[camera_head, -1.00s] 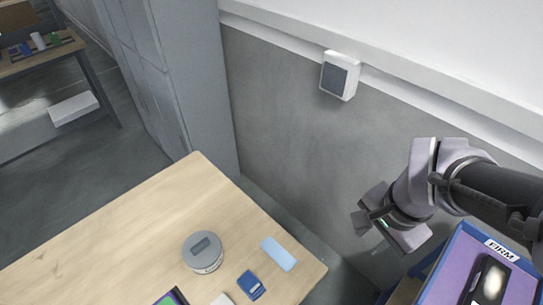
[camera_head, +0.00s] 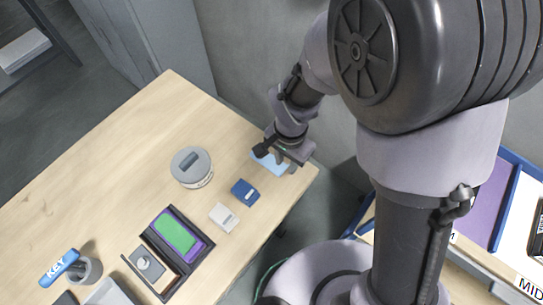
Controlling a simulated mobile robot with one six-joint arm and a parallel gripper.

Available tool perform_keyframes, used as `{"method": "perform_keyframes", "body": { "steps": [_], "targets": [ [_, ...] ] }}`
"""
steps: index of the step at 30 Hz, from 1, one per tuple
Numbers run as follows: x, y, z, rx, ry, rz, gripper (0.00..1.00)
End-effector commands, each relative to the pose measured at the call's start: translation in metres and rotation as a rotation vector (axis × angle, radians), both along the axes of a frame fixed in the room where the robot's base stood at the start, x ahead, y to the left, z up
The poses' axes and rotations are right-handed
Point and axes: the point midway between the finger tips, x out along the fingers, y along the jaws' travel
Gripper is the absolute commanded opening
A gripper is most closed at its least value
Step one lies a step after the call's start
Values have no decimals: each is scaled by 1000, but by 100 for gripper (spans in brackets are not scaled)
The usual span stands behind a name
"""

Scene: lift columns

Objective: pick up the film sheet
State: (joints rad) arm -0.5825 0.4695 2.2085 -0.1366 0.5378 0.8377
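The film sheet seems to be the light blue flat piece (camera_head: 268,163) near the right corner of the wooden table in the head view. My gripper (camera_head: 273,158) is right above it and partly covers it. Its fingers look spread apart, with the light blue surface showing between and in front of them. I cannot tell whether the fingers touch it. It appears to lie flat on the table.
A dark blue block (camera_head: 244,193), a pale block (camera_head: 224,217) and a round grey tin (camera_head: 192,168) stand close by. A dark tray (camera_head: 197,271) holds a green and purple item. A cup (camera_head: 89,270) with a KEY tag is at lower left. Blue-edged bins are at right.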

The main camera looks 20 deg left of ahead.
Motion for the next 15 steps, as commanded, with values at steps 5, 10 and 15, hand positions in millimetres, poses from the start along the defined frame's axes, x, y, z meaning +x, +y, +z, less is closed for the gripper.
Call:
{"method": "perform_keyframes", "body": {
  "steps": [5, 10, 15],
  "targets": [
    [0, 0, -20, 0, -1, 0, 29],
    [0, 0, -19, 1, -1, 0, 29],
    [0, 0, -19, 1, -1, 0, 0]
  ]
}}
